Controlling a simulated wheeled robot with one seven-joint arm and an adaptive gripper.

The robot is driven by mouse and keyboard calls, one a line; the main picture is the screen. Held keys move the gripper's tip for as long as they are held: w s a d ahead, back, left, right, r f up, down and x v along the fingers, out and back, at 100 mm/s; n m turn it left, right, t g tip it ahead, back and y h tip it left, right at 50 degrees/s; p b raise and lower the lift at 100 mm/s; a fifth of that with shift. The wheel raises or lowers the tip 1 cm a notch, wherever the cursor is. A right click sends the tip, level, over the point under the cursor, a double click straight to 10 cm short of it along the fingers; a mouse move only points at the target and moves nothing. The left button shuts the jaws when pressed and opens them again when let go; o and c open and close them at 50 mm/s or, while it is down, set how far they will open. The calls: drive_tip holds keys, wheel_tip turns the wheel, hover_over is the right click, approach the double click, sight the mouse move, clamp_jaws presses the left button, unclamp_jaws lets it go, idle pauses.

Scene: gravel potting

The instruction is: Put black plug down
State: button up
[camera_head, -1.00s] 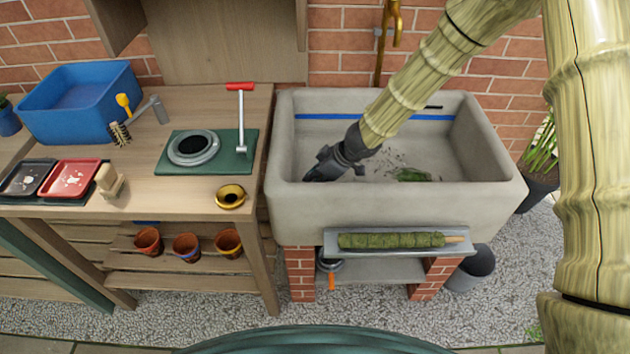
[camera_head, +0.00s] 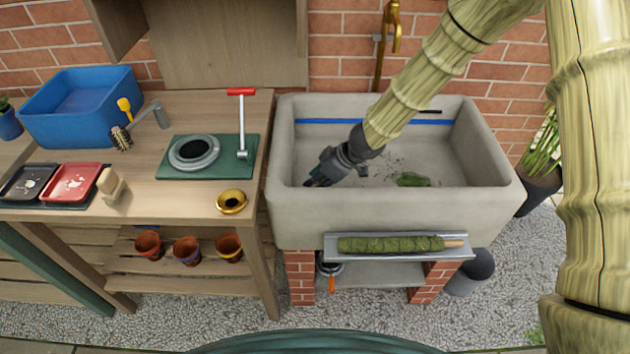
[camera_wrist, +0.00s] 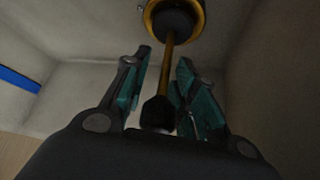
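In the wrist view the black plug (camera_wrist: 176,24) sits at a gold ring (camera_wrist: 151,21) at the top of the picture. A thin gold stem (camera_wrist: 168,60) runs from it to a black knob (camera_wrist: 157,114) between my fingers. My gripper (camera_wrist: 162,68) is open, with its teal-padded fingers on either side of the stem and a visible gap on each side. In the head view my gripper (camera_head: 315,183) is low inside the left end of the grey stone sink (camera_head: 390,215). The plug is hidden there. I cannot tell how deep it sits in the ring.
Sink walls surround my gripper. A green clump (camera_head: 411,179) and dark bits lie on the sink floor. A brass tap (camera_head: 391,30) stands behind. Left is the wooden bench (camera_head: 150,205) with a gold ring-shaped piece (camera_head: 231,201), a green board (camera_head: 245,160) and a blue tub (camera_head: 80,118).

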drive_tip(key=p+v, duration=0.2)
drive_tip(key=v, duration=0.8)
drive_tip(key=shift+s+r, duration=0.15)
drive_tip(key=shift+r, duration=0.05)
idle(1.0)
